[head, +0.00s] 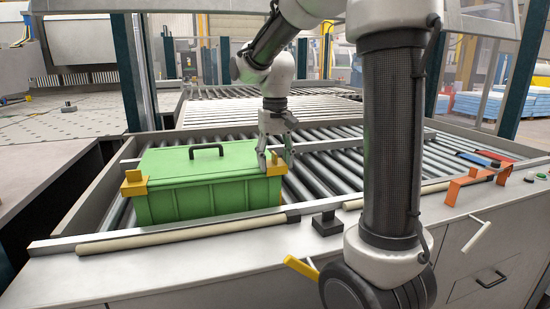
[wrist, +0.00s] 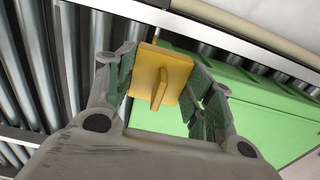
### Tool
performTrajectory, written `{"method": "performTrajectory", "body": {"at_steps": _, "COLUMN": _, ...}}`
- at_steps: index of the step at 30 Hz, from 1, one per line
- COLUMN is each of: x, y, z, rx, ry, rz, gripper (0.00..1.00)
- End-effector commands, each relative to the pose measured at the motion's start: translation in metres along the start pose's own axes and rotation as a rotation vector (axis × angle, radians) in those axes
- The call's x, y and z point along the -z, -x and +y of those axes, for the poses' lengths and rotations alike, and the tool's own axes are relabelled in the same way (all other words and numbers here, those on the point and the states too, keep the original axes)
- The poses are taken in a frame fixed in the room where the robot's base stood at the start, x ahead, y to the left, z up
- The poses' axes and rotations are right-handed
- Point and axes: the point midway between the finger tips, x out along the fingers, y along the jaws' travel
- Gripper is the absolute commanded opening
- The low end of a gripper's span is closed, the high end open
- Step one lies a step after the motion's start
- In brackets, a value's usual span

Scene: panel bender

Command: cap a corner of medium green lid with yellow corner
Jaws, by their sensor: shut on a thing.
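The green lid (head: 205,160) with a black handle (head: 206,150) sits on a green box (head: 210,203) on the rollers. One yellow corner (head: 134,182) caps the lid's front left corner. My gripper (head: 276,162) points down at the lid's front right corner. It is shut on a second yellow corner (head: 273,170). In the wrist view this yellow corner (wrist: 160,77) sits between the fingers, overlapping the edge of the green lid (wrist: 235,90). I cannot tell whether it is fully seated.
A metal rail and a beige tube (head: 180,234) run along the conveyor's front edge. A black block (head: 327,223) stands on the ledge. Orange brackets (head: 468,184) and a blue piece (head: 478,159) lie at the right. Bare rollers (head: 325,178) lie right of the box.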

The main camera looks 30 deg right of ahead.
Motion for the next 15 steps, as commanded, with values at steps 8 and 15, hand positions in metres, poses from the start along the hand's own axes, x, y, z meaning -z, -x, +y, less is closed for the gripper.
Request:
{"method": "performTrajectory", "body": {"at_steps": 8, "x": -0.0013, "y": -0.0031, "z": 0.0001, "rx": -0.001, "ry": 0.0, "rz": -0.007, "gripper": 0.37}}
{"method": "performTrajectory", "body": {"at_steps": 15, "x": -0.0022, "y": -0.0083, "z": 0.0003, "rx": -0.002, "ry": -0.001, "rz": -0.011, "gripper": 0.33}}
